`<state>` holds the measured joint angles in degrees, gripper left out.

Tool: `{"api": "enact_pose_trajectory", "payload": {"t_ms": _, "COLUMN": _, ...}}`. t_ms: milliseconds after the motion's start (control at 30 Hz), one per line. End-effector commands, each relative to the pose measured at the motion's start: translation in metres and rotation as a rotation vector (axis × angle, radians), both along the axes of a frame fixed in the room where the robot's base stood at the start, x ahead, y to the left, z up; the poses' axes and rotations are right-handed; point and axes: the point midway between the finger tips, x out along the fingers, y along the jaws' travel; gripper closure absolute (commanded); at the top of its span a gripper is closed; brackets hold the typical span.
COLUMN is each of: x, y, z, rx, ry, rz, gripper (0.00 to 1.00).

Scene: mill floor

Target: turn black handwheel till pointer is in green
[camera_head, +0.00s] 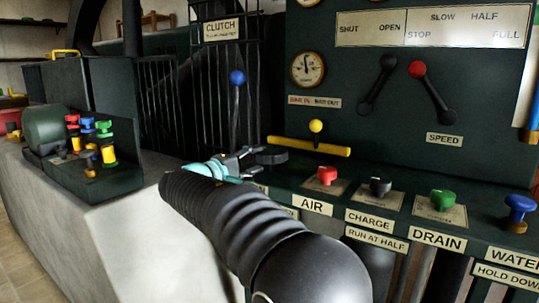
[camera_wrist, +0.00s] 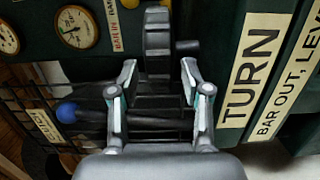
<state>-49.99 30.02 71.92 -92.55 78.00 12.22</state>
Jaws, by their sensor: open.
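My gripper (camera_head: 264,156) is open in front of the panel, near the yellow bar. In the wrist view my gripper (camera_wrist: 159,70) has its two fingers spread with nothing between the tips. A black wheel (camera_wrist: 157,40), seen nearly edge-on, stands just beyond the fingertips, between their lines, with a short dark handle (camera_wrist: 187,46) at its right. I cannot make the wheel out in the head view. A round white gauge (camera_head: 307,69) is on the panel, its pointer roughly upward; it seems to show in the wrist view too (camera_wrist: 75,27).
A TURN label (camera_wrist: 248,78) is right of the fingers. A yellow bar with a yellow knob (camera_head: 316,126) and a blue-knobbed clutch lever (camera_head: 237,78) are close to the gripper. Red (camera_head: 327,175), black (camera_head: 380,187), green (camera_head: 442,199) and blue (camera_head: 519,207) knobs line the shelf.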

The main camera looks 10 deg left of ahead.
Motion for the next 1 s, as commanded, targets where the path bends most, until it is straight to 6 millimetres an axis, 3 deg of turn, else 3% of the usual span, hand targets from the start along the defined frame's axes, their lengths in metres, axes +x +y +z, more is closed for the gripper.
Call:
{"api": "enact_pose_trajectory", "payload": {"t_ms": 200, "x": 0.034, "y": -0.018, "z": 0.000, "rx": 0.000, "ry": -0.001, "rz": -0.001, "gripper": 0.52}}
{"api": "enact_pose_trajectory", "payload": {"t_ms": 400, "x": 0.052, "y": -0.027, "z": 0.000, "rx": 0.000, "ry": -0.001, "rz": 0.000, "gripper": 0.52}}
{"api": "enact_pose_trajectory", "payload": {"t_ms": 800, "x": 0.057, "y": -0.030, "z": 0.000, "rx": 0.000, "ry": -0.001, "rz": 0.002, "gripper": 0.52}}
{"api": "enact_pose_trajectory", "payload": {"t_ms": 1000, "x": 0.057, "y": -0.029, "z": 0.000, "rx": 0.000, "ry": 0.000, "rz": 0.002, "gripper": 0.98}}
